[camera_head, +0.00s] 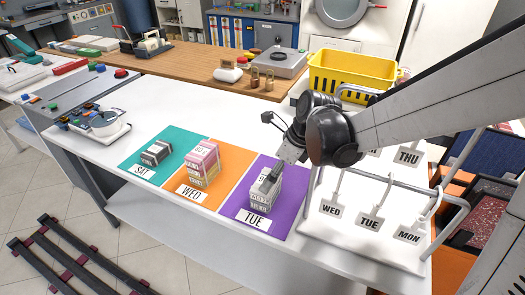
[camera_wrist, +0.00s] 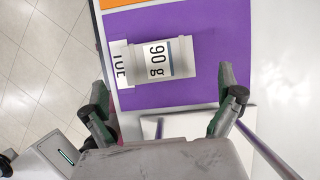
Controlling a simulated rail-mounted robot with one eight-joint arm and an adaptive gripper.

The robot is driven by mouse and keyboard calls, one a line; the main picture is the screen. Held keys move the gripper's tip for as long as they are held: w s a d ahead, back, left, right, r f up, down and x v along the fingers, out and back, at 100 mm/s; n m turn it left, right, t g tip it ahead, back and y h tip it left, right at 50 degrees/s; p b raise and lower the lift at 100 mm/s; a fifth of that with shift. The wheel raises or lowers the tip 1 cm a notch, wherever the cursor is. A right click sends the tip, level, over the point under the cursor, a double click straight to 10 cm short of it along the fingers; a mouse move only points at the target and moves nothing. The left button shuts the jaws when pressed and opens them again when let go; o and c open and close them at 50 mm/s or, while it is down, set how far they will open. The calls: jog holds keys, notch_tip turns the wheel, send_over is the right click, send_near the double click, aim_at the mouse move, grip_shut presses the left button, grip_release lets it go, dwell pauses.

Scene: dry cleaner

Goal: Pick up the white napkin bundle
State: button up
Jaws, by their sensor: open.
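A white napkin bundle (camera_wrist: 186,56) with a "90 g" band lies on the purple TUE mat (camera_wrist: 205,20) in the wrist view. In the head view, a stack of pale bundles (camera_head: 263,203) stands on that purple mat, its top partly hidden by my gripper (camera_head: 272,177). My gripper also shows in the wrist view (camera_wrist: 165,84), its fingers spread wide and empty. The bundle lies ahead of and between the fingers in that view. I cannot tell the height gap between the fingertips and the bundle.
Pink bundles (camera_head: 203,158) stand on the orange WED mat and grey-striped bundles (camera_head: 157,153) on the teal SAT mat. A metal rack with day tags (camera_head: 369,221) is close on the right. A yellow basket (camera_head: 352,73) stands behind.

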jog(key=shift+b+x, duration=0.4)
jog(key=shift+x, duration=2.95)
jog(key=shift+c, duration=0.5)
jog(key=c, duration=0.9)
